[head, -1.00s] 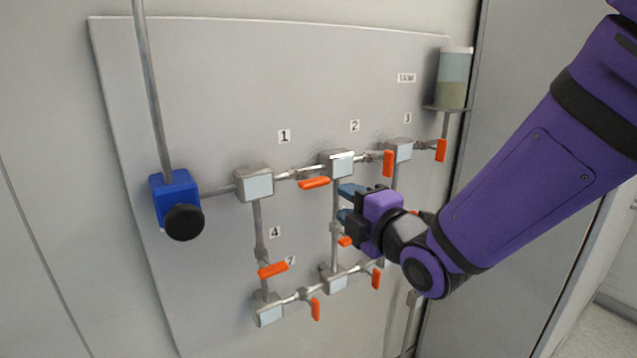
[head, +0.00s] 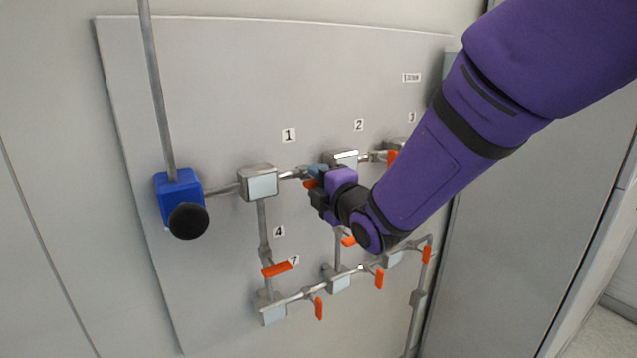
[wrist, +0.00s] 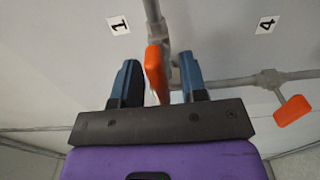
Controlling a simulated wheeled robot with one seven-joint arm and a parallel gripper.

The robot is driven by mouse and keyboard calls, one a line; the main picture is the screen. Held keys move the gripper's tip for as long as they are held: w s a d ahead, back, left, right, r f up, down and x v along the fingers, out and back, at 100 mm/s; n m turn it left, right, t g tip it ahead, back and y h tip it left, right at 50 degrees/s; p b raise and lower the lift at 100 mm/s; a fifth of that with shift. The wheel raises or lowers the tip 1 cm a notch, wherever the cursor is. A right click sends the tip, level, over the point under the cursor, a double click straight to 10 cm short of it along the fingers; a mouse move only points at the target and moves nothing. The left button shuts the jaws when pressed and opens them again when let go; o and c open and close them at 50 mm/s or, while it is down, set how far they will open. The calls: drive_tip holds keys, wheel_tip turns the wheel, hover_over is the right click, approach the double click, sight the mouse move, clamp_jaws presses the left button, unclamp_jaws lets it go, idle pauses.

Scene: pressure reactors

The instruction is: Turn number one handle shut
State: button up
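The number one handle is an orange lever (head: 309,184) on the pipe right of the "1" label (head: 288,135), partly hidden by my gripper in the head view. My gripper (head: 314,174) is at this lever. In the wrist view my gripper (wrist: 160,64) is open, with one blue finger on each side of the orange lever (wrist: 156,72). The lever lies nearer the left finger, and a gap shows on its right. I cannot tell whether the left finger touches it. The "1" label (wrist: 119,25) is up and left there.
The number four handle (head: 276,269) is below left, and shows at right in the wrist view (wrist: 293,110). Other orange handles (head: 319,308) hang along the lower pipes. A blue valve with a black knob (head: 188,220) is at left. My arm covers the panel's right side.

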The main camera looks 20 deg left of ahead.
clamp_jaws()
drive_tip(key=shift+m, duration=0.5)
drive_tip(key=m, duration=0.3)
drive_tip(key=shift+m, duration=0.4)
drive_tip(key=m, duration=0.4)
drive_tip(key=shift+m, duration=0.3)
drive_tip(key=m, duration=0.4)
drive_tip(key=shift+m, duration=2.2)
drive_tip(key=shift+f, duration=0.1)
